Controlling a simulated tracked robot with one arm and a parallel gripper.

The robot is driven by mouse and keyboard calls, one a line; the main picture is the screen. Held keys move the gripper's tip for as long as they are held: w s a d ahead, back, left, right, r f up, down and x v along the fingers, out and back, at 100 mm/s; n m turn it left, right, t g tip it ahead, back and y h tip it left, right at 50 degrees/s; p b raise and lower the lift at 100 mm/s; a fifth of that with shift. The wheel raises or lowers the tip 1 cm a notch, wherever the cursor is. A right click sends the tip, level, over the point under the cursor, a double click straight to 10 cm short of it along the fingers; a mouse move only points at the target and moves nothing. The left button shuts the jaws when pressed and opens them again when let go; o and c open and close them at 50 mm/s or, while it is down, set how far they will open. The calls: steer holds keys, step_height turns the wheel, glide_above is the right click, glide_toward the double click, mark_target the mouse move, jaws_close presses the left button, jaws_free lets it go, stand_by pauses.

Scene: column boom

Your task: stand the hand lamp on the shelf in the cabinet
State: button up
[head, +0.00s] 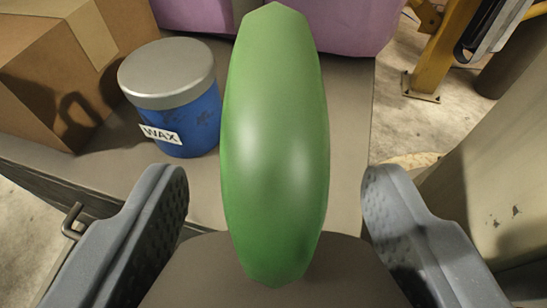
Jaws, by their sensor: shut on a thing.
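A smooth, long, rounded green thing (275,150) stands out between the two grey fingers of my gripper (275,190), filling the middle of the head view. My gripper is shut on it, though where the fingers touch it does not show. I cannot tell from this side whether it is the hand lamp; no lens, handle or switch shows. It hides part of what lies behind it. No cabinet or shelf can be made out in this view.
A blue tin marked WAX (185,110) with a grey lid stands left of the green thing on a grey-brown surface (345,120). A cardboard box (75,70) is at the far left. A purple thing (345,25) is behind. A yellow metal post (440,50) stands at right.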

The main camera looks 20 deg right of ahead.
steer(key=w+a+f, duration=0.1)
steer(key=w+a, duration=0.4)
steer(key=a, duration=0.5)
steer(key=w+a+f, duration=0.1)
steer(key=w+a, duration=0.5)
steer(key=a, duration=0.5)
steer(key=w+a+f, duration=0.1)
steer(key=w+a, duration=0.4)
steer(key=a, duration=0.6)
steer(key=shift+w, duration=0.25)
